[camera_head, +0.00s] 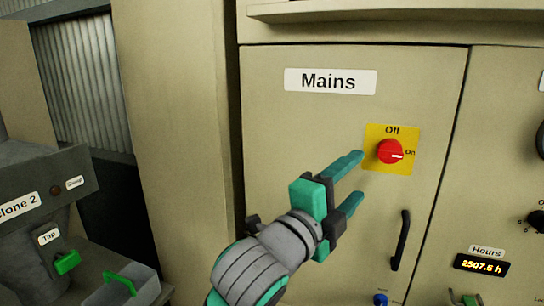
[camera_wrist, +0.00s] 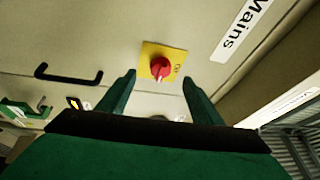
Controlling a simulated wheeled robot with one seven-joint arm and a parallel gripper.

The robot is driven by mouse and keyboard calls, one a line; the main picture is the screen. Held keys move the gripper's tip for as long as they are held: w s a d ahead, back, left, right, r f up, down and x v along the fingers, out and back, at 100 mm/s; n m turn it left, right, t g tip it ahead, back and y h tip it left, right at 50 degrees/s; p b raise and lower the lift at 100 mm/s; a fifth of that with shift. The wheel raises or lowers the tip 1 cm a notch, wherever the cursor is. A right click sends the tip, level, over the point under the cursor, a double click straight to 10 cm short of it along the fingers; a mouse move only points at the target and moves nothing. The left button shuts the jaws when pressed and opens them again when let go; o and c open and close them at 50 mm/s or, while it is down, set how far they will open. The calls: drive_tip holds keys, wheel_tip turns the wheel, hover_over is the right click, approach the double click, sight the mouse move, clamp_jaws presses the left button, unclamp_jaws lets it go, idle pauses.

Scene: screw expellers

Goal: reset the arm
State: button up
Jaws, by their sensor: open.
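My gripper (camera_head: 352,180) is open and empty in front of the Mains cabinet door. In the head view its green fingers point up and right toward the red rotary knob (camera_head: 390,151) on a yellow plate (camera_head: 409,135). The knob's white mark points right, toward "On". In the wrist view the gripper (camera_wrist: 158,92) has its two fingers spread, with the red knob (camera_wrist: 160,68) beyond and between the tips. The fingers appear apart from the knob.
The cabinet door has a black handle (camera_head: 400,240) below the knob and a Mains label (camera_head: 330,81) above. An hours display (camera_head: 482,265) is at lower right. A grey Cyclone 2 unit (camera_head: 40,205) with green handles stands at left. A ledge (camera_head: 390,11) juts out above the door.

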drive_tip(key=a+f+n+t+y, duration=0.3)
drive_tip(key=a+f+n+y, duration=0.1)
drive_tip(key=f+n, duration=0.75)
drive_tip(key=a+f+n+t+y, duration=0.45)
drive_tip(key=f+n, duration=0.35)
drive_tip(key=f, duration=0.7)
drive_tip(key=s+a+f+n+g+y, duration=0.25)
drive_tip(key=s+f+n, duration=0.2)
drive_tip(key=f, duration=0.55)
drive_tip(key=s+a+f+g+y, duration=0.1)
drive_tip(key=s+f, duration=0.4)
drive_tip(key=s, duration=0.5)
drive_tip(key=s+a+f+n+g+y, duration=0.1)
drive_tip(key=s+f, duration=0.4)
drive_tip(key=s, duration=0.6)
drive_tip(key=s+a+f+n+g, duration=0.1)
drive_tip(key=s+a+f, duration=0.1)
drive_tip(key=s+f, duration=0.4)
drive_tip(key=s, duration=0.5)
drive_tip(key=shift+a+y, duration=0.25)
drive_tip(key=shift+y, duration=0.15)
drive_tip(key=shift+w, duration=0.1)
drive_tip(key=c, duration=0.7)
drive_tip(key=shift+d, duration=0.1)
